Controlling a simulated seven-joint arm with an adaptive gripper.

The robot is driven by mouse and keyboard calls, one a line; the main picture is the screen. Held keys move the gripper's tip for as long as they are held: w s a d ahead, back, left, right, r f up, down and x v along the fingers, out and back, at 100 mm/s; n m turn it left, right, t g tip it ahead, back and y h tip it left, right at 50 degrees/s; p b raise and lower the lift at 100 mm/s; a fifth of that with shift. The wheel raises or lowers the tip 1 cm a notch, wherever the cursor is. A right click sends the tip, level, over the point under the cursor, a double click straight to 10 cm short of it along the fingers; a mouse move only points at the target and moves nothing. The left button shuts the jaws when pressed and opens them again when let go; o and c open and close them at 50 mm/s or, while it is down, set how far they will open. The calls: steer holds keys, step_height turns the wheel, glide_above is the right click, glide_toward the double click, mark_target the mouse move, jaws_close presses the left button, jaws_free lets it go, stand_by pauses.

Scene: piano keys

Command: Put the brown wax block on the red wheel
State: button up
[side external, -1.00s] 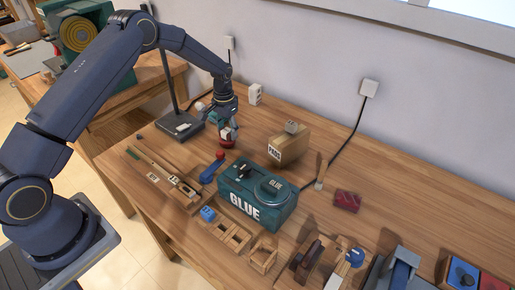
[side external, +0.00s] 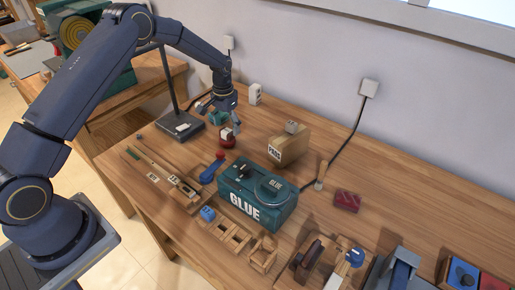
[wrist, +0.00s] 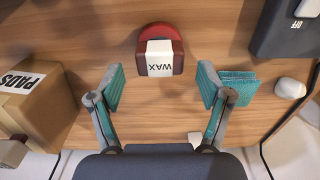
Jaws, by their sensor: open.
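The brown wax block (wrist: 160,62), with a white WAX label, rests on the red wheel (wrist: 159,31) in the wrist view. In the side view, the block (side external: 228,132) shows small on top of the wheel (side external: 226,142). My gripper (wrist: 160,82) is open and empty, its two teal-padded fingers spread wide. The block lies ahead of the gap between the fingertips, and I see no finger touching it. In the side view my gripper (side external: 221,114) is above and just behind the block. The block hides part of the wheel.
A teal cloth or sponge (wrist: 237,84) lies by the right finger in the wrist view. The PADS box (side external: 289,146) and the GLUE case (side external: 257,196) stand nearby. A dark lamp base (side external: 180,127) is to the left. Bare bench lies around the wheel.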

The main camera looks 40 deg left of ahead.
mark_target(227, 132)
steer(key=s+d+r+t, duration=0.15)
steer(key=s+r, duration=0.35)
steer(key=r, duration=0.8)
steer(key=s+d+r+t, duration=0.15)
steer(key=s+r, duration=0.25)
steer(key=r, duration=0.8)
steer(key=s+d+r+t, duration=0.1)
steer(key=s+d, duration=0.1)
steer(key=s, duration=0.9)
steer(key=s+d+r+t, duration=0.1)
steer(key=s+d+r, duration=0.1)
steer(key=s, duration=1)
steer(key=shift+s+d+r+t, duration=0.25)
steer(key=shift+r+t, duration=0.05)
